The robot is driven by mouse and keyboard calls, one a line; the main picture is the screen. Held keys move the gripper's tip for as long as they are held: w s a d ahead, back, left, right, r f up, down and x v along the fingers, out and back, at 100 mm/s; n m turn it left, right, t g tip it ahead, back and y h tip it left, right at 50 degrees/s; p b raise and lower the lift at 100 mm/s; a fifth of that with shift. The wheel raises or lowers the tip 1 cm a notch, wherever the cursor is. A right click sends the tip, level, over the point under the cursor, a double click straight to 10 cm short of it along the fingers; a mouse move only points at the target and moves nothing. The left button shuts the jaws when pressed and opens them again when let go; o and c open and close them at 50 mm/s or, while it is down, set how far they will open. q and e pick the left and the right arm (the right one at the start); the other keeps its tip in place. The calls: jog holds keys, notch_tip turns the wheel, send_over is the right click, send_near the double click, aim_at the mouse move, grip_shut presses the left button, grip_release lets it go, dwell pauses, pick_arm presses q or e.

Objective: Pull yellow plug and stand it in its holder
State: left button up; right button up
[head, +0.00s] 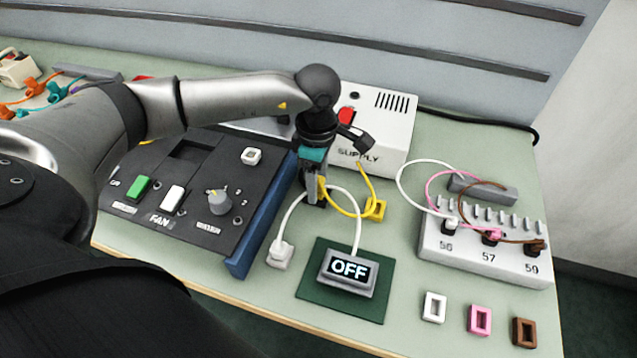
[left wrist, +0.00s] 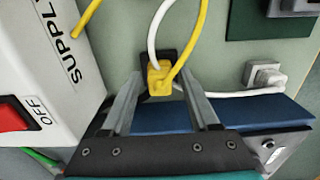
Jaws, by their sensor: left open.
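The yellow plug (left wrist: 158,78) sits on a small black socket (left wrist: 150,94) in the left wrist view, with a yellow cable running from it. In the head view the plug (head: 321,190) is mostly hidden by my gripper. My left gripper (left wrist: 160,88) is open, with its fingers on either side of the plug; whether they touch it I cannot tell. It also shows in the head view (head: 314,195), pointing down. A yellow frame-like holder (head: 374,209) stands to the right of the gripper, beside the yellow cable. My right gripper is not in view.
The supply box (head: 385,120) stands close behind the gripper, the fan panel (head: 190,190) with its blue edge to the left. White cables link the white block (head: 281,254) and the OFF display (head: 347,273). The terminal block (head: 485,245) is at right.

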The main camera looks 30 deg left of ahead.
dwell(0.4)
pick_arm(q)
jog(key=shift+c, duration=0.3)
grip_shut()
dwell(1.0)
jog(key=o, duration=0.7)
grip_release()
notch_tip(320, 180, up, 15)
jog(key=shift+r+p, duration=0.15)
jog(key=shift+p, duration=0.6)
